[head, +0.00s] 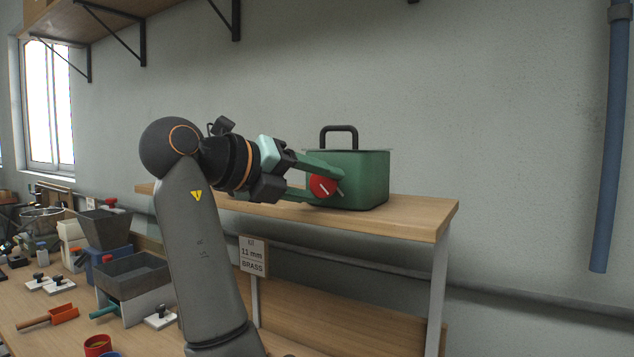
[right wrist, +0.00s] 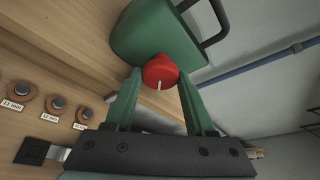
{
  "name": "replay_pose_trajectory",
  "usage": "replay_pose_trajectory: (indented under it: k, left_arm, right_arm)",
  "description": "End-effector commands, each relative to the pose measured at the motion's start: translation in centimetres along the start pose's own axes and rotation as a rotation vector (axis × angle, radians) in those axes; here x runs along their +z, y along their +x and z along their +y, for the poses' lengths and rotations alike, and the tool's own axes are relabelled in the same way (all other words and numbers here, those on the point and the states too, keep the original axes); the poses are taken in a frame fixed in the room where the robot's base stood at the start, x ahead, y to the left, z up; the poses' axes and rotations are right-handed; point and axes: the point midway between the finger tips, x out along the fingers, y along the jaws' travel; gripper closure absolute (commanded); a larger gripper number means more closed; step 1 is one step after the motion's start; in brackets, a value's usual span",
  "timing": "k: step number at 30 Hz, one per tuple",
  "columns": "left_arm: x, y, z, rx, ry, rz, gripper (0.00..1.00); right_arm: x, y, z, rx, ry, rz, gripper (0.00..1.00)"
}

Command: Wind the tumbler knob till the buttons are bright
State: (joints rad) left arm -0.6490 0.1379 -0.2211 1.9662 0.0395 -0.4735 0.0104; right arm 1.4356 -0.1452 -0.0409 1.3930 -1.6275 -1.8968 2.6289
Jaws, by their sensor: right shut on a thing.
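The tumbler is a green box (head: 368,178) with a black handle on top, standing on a raised wooden shelf in the head view. It also shows in the right wrist view (right wrist: 150,30). Its red knob (head: 322,187) with a white pointer line faces my arm, and the knob also shows in the right wrist view (right wrist: 159,72). My right gripper (head: 318,183) has its green fingers on either side of the knob, shut on it. The buttons cannot be made out. My left gripper is not in view.
The wooden shelf (head: 425,211) holds the box near its right end. A sign (head: 253,256) reading 11 mm BRASS hangs below. Grey bins (head: 134,275), an orange scoop (head: 62,314) and other small items crowd the bench at left. A blue pipe (head: 609,150) runs down the right wall.

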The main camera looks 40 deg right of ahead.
Motion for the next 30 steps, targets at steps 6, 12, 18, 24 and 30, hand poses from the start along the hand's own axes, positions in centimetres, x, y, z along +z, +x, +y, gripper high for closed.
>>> replay_pose_trajectory:
  k: [6, 12, 18, 24, 30]
  left_arm:
    - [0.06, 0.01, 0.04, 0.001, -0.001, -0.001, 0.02]
    - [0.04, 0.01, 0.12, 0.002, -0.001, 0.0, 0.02]
    - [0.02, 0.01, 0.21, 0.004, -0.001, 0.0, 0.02]
    - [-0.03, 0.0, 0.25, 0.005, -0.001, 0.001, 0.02]
    - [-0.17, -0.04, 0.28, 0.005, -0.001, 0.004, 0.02]
  right_arm:
    - [0.05, -0.02, -0.02, 0.005, 0.011, -0.002, 1.0]
    - [0.05, -0.02, -0.02, 0.005, 0.01, -0.003, 1.0]
    - [0.04, -0.02, -0.02, 0.004, 0.009, -0.002, 0.29]
    - [0.02, -0.01, -0.02, 0.004, 0.009, -0.001, 0.16]
    - [0.03, -0.18, -0.02, 0.004, 0.009, -0.001, 0.16]
